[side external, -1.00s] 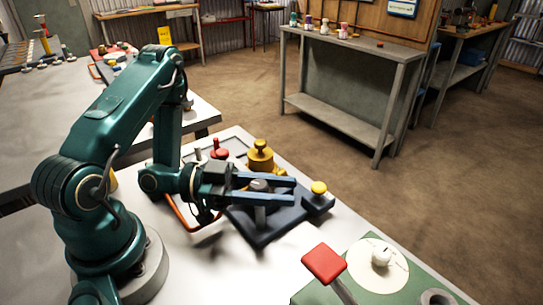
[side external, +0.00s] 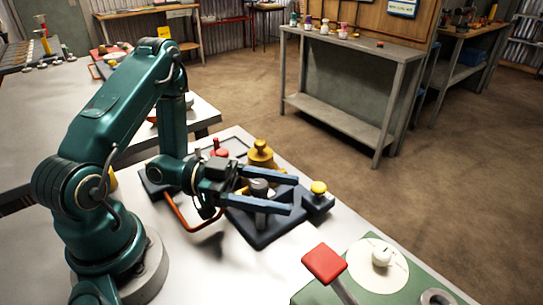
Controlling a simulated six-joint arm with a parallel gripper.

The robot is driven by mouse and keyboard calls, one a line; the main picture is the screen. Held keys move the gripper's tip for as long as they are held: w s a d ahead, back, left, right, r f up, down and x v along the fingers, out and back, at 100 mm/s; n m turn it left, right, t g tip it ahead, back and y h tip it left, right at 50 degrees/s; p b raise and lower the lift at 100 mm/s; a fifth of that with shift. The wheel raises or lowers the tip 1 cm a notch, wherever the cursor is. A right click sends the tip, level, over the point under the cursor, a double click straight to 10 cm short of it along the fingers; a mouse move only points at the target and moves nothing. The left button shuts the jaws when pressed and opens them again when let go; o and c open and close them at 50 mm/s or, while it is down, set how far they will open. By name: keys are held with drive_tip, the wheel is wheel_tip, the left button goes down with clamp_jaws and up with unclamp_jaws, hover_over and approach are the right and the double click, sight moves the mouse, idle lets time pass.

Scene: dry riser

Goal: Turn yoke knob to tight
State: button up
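A grey knob (side external: 259,188) stands on a dark base block (side external: 262,235), and it looks like the yoke knob. My gripper (side external: 293,195) reaches in from the left with its two blue fingers level, one on the far side of the knob and one on the near side. The fingers stand apart with the knob between them, and I see space around the knob. The near finger hides the lower part of the knob's post. Any tight marking is too small to read.
A yellow knob (side external: 319,188) sits at the block's right end. A larger yellow piece (side external: 261,154) and a red knob (side external: 220,148) stand behind. An orange handle (side external: 184,216) is below my wrist. A red-topped lever (side external: 324,263) and a white round plate (side external: 363,279) are at front right.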

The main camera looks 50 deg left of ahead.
drive_tip(key=shift+v, duration=2.55)
drive_tip(key=shift+r, duration=0.1)
drive_tip(key=shift+r, duration=2.8)
drive_tip(key=w+d+f, duration=0.3)
drive_tip(key=d+f, duration=0.1)
drive_tip(key=f, duration=0.1)
